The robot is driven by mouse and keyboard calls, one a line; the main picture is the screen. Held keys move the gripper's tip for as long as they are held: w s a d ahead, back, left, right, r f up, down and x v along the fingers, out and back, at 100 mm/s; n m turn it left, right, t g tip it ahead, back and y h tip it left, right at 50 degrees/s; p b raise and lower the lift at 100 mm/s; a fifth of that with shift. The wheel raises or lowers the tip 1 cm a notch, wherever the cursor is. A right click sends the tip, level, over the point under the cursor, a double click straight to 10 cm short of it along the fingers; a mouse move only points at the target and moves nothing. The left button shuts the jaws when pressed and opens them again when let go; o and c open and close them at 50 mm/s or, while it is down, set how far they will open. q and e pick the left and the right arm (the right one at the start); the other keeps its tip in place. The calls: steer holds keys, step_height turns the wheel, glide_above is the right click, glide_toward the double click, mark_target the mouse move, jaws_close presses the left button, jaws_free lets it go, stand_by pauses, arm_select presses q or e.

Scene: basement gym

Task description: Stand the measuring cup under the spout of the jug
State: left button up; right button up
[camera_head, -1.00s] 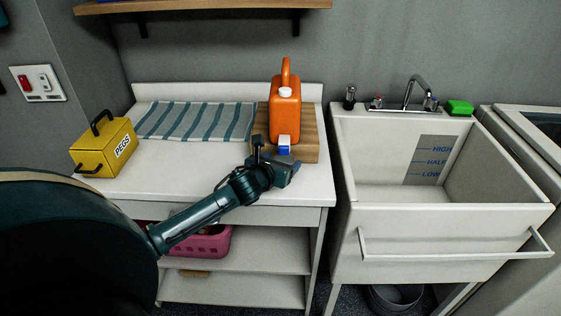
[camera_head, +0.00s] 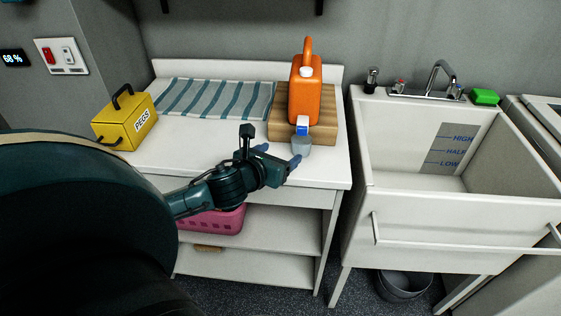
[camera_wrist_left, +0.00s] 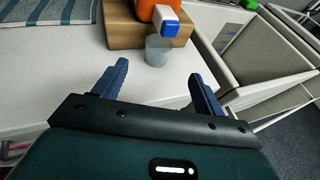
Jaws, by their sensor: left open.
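The orange jug (camera_head: 305,97) stands on a wooden block (camera_head: 327,127) at the back right of the white counter. Its spout (camera_head: 302,125), white and blue, points to the front. The measuring cup (camera_head: 301,147), small and translucent, stands upright on the counter below the spout, in front of the block. In the left wrist view, the cup (camera_wrist_left: 157,51) is beyond my fingertips, with the spout (camera_wrist_left: 166,21) just above it. My right gripper is not in view.
A yellow PEGS box (camera_head: 126,119) and a striped towel (camera_head: 216,97) lie left and behind on the counter. A sink (camera_head: 440,215) stands to the right, past a gap. The counter's front middle is clear.

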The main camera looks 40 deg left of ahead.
arm_select(q)
steer(key=s+d+f+n+g+h, duration=0.1)
steer(key=s+d+f+n+h, duration=0.1)
steer(key=s+d+f+n, duration=0.6)
steer(key=s+d+f+n+g+h, duration=0.2)
steer(key=s+d+f+n, duration=0.6)
steer(key=n, duration=1.5)
steer(key=d+f+h, duration=0.1)
steer(key=d+f, duration=0.1)
steer(key=d, duration=0.1)
steer(key=shift+s+d, duration=0.2)
steer(key=shift+d, duration=0.1)
